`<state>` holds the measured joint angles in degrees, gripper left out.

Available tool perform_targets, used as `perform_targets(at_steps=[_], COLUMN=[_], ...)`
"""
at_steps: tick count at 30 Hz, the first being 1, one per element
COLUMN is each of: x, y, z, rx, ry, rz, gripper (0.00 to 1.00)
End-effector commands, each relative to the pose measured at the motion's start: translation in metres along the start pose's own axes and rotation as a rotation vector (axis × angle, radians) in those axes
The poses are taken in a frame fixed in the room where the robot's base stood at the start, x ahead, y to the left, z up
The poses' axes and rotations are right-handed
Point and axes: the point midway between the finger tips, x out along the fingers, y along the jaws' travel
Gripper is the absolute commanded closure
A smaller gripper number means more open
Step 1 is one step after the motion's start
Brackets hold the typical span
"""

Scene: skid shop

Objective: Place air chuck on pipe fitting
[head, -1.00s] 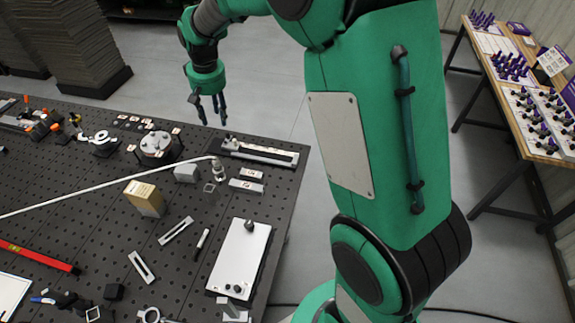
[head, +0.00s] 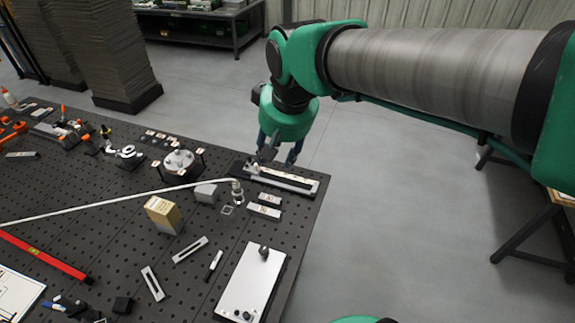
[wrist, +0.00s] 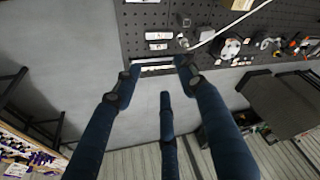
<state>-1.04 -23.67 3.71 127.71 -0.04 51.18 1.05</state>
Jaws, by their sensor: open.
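My gripper (head: 279,153) is open, with nothing between its dark blue fingers. In the head view it hangs over the far right edge of the black table, just behind a long dark tray (head: 285,180). Its spread fingers also show in the wrist view (wrist: 158,78). A small metal piece (head: 255,168), perhaps the air chuck, sits at the tray's left end. A shiny upright metal piece (head: 237,192), perhaps the pipe fitting, stands near the tip of a long pale rod. I cannot tell for sure which piece is which.
Two labelled grey blocks (head: 264,211) lie in front of the tray. A grey block (head: 206,193), a tan box (head: 163,214) and a round fixture (head: 180,163) stand to the left. A white plate (head: 250,285) lies nearer.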

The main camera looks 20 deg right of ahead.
Motion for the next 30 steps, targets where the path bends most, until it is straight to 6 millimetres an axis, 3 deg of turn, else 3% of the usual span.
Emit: perform_targets(at_steps=[6, 15, 21, 30], x=[-0.025, -0.037, -0.038, -0.038], y=[0.004, 0.007, 0.008, 0.008], z=[0.054, 0.115, 0.132, 0.134], rx=[0.000, 0.000, -0.001, -0.001], ry=[0.053, 0.109, 0.123, 0.124], rz=[0.002, 0.005, 0.006, 0.006], gripper=[0.59, 0.59, 0.59, 0.59])
